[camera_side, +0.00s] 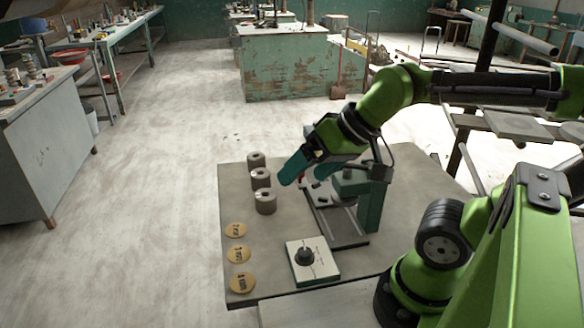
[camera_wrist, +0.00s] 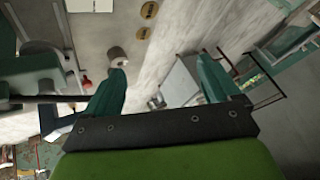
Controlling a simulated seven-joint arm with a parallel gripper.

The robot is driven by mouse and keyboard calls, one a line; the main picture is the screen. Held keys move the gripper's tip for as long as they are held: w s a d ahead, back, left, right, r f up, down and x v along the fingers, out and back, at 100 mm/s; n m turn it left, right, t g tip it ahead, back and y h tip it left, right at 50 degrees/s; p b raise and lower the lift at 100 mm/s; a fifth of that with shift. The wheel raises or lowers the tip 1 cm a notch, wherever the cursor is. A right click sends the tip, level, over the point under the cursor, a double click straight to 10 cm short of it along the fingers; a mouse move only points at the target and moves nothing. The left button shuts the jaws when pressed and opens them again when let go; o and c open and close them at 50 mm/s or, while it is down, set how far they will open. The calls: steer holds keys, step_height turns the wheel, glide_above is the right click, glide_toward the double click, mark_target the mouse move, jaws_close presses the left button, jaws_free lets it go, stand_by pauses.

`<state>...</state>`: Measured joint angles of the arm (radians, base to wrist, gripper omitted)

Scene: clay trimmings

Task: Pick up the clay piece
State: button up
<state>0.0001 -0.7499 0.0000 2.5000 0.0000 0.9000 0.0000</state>
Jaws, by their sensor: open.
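One cylinder (camera_wrist: 117,55) shows just beyond the left fingertip.
Three labelled tan discs (camera_side: 239,254) lie along the table's left edge. A white-topped box with a black knob (camera_side: 312,262) sits at the front. A teal and grey stand (camera_side: 372,200) rises right of the cylinders, close to my gripper. Bare table (camera_side: 285,228) lies between discs and stand.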

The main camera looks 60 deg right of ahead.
steer(key=shift+o, duration=0.3)
step_height(320, 180, up, 6)
steer(key=g+h, duration=0.3)
steer(key=g, duration=0.1)
glide_above(261, 175)
steer(key=s+a, duration=0.2)
steer(key=s, duration=0.2)
step_height(261, 175, down, 14)
steer(key=shift+m, duration=0.3)
steer(key=x, duration=1)
steer(key=shift+d+f, duration=0.15)
steer(key=shift+d, duration=0.1)
steer(key=shift+d+x, duration=0.2)
steer(key=shift+x, duration=2.8)
steer(key=shift+c, duration=0.2)
